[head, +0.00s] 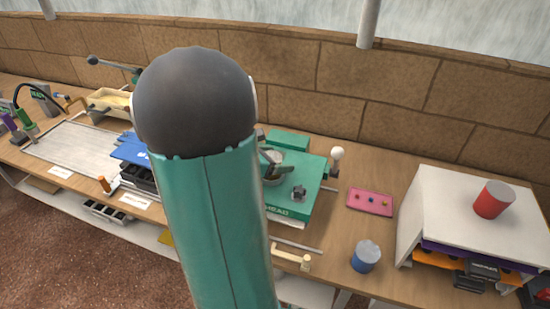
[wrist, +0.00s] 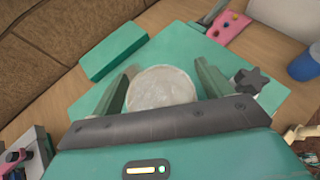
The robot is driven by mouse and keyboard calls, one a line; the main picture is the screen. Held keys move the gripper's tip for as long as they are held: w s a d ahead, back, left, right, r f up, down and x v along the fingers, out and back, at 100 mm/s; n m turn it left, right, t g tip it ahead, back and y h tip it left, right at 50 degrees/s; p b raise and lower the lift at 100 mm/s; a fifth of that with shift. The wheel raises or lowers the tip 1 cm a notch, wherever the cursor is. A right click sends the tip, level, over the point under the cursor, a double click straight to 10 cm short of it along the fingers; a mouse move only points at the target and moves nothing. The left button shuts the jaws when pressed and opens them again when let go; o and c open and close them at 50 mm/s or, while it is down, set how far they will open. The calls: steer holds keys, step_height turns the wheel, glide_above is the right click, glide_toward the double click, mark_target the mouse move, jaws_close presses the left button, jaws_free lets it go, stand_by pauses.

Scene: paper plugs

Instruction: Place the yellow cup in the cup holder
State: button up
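I see no cup that is clearly yellow in either view. My gripper (wrist: 166,68) is over the green machine (head: 304,190), its two green fingers apart. A pale grey-white round thing (wrist: 162,89) lies between the fingers in the wrist view; no firm grip on it shows. It also shows in the head view (head: 274,158), partly hidden by my arm. A red cup (head: 493,199) is on top of the white shelf unit (head: 455,220), and a blue cup (head: 366,257) is on the table. I cannot make out a cup holder for certain.
A pink plate with coloured knobs (head: 370,201) lies right of the green machine. A dark star-shaped knob (wrist: 251,81) is close to the right finger. A brick wall (head: 460,100) runs behind the table. My arm hides the middle of the head view.

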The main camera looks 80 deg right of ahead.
steer(key=shift+r, duration=0.2)
steer(key=v, duration=1.2)
steer(key=shift+f, duration=0.1)
steer(key=w+a+r+m+t+y, duration=0.2)
steer(key=w+a+m+t+y, duration=0.1)
steer(key=a, duration=1)
steer(key=w+a+r+m+t+y, duration=0.2)
steer(key=w+a+t, duration=0.3)
steer(key=a, duration=0.8)
steer(key=w+a+r+m+t+y, duration=0.2)
steer(key=w+a+m+t+y, duration=0.2)
steer(key=a, duration=0.9)
steer(key=shift+w+r+m+t, duration=0.2)
steer(key=shift+r+m+t, duration=0.05)
steer(key=shift+m+t, duration=0.35)
